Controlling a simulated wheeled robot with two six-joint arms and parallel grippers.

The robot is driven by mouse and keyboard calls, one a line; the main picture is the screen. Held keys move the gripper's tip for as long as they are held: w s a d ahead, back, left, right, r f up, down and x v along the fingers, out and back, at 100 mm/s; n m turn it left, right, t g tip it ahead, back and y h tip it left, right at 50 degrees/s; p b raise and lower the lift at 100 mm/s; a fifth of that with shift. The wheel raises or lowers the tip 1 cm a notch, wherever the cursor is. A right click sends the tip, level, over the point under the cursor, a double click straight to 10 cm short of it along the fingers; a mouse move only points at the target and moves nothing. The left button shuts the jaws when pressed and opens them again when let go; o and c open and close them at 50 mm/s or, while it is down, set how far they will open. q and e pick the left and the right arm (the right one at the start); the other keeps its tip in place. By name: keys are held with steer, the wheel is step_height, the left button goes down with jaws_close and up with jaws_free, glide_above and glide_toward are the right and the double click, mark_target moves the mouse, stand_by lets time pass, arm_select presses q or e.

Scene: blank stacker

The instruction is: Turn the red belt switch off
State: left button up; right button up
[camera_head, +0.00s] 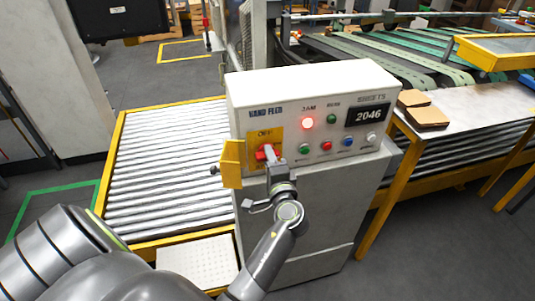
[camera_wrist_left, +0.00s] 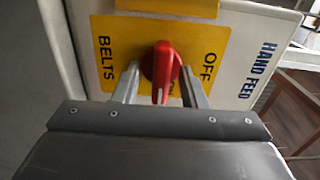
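The red belt switch (camera_head: 262,154) is a rotary knob on a yellow plate (camera_head: 277,134) at the left of the white control box. In the left wrist view the knob (camera_wrist_left: 161,66) has its long ridge running up and down the picture, between the words BELTS (camera_wrist_left: 105,58) and OFF (camera_wrist_left: 209,67), and not pointing at OFF. My left gripper (camera_head: 268,160) is at the switch. Its two fingers (camera_wrist_left: 160,80) stand on either side of the knob, apart, with a small gap visible on the left; contact on the right cannot be told. My right gripper is not in view.
A yellow flap (camera_head: 232,164) projects just left of the switch. The box face also has a lit red JAM lamp (camera_head: 307,123), several buttons and a display (camera_head: 368,115) reading 2046. A roller conveyor (camera_head: 165,165) lies to the left; brown sheets (camera_head: 427,116) lie on a table at right.

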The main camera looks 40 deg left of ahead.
arm_select(q)
steer(key=shift+d, duration=0.15)
steer(key=shift+c, duration=0.2)
jaws_close()
steer(key=shift+r+n+b, duration=0.1)
steer(key=shift+n+b, duration=8.9)
steer(key=shift+b, duration=0.7)
